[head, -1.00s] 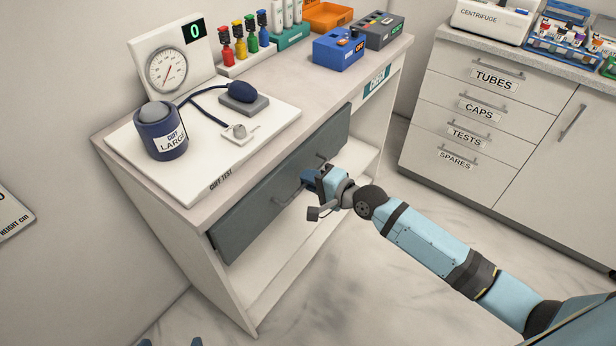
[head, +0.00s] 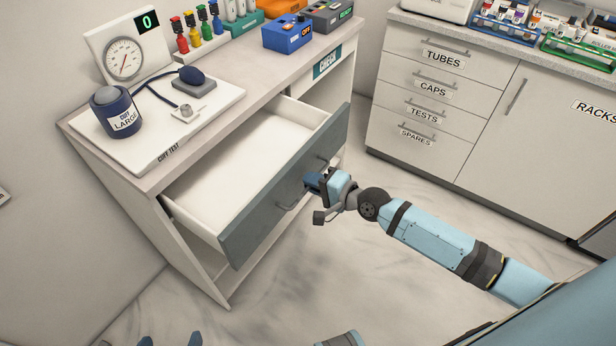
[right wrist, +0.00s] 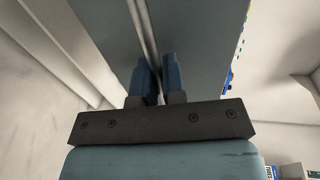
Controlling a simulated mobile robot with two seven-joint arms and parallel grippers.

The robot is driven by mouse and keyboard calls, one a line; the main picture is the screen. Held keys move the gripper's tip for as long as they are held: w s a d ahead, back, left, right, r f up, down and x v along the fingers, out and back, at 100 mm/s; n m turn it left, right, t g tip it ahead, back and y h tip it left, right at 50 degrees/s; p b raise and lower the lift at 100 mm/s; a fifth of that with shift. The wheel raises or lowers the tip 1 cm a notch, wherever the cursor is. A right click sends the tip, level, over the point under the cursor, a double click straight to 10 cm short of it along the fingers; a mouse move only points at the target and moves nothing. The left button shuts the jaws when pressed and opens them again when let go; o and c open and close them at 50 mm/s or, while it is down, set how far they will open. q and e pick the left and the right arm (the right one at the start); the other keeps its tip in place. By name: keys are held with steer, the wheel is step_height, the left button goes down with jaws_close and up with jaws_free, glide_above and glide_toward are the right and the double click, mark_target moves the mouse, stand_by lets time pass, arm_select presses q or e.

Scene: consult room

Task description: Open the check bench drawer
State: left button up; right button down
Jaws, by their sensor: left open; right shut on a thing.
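The check bench (head: 215,110) stands at the left in the head view. Its wide drawer with a grey-blue front (head: 250,225) is pulled well out, and its pale interior (head: 245,165) shows empty. My right gripper (head: 313,183) is shut on the drawer's bar handle (head: 287,207), near the middle of the front. In the right wrist view, the two blue fingers (right wrist: 156,82) close around the handle (right wrist: 146,35), with the drawer front behind it. My left gripper (head: 170,341) shows only as two separated fingertips at the bottom edge, open and away from the bench.
On the bench top are a cuff test board (head: 165,138) with a gauge, a cuff and a bulb, coloured bottles, and a blue box (head: 287,35). A cabinet with labelled drawers (head: 430,95) stands at the right. Floor (head: 390,285) before the bench is clear.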

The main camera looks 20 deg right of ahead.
steer(key=shift+f+v, duration=0.15)
steer(key=shift+v, duration=0.5)
steer(key=shift+f+v, duration=0.1)
steer(key=shift+v, duration=0.6)
steer(key=c, duration=1.3)
jaws_free()
steer(key=shift+o, duration=0.2)
steer(key=shift+s, duration=0.1)
steer(key=v, duration=1.3)
steer(key=shift+s+d, duration=0.2)
steer(key=shift+s, duration=0.15)
steer(key=shift+r, duration=0.1)
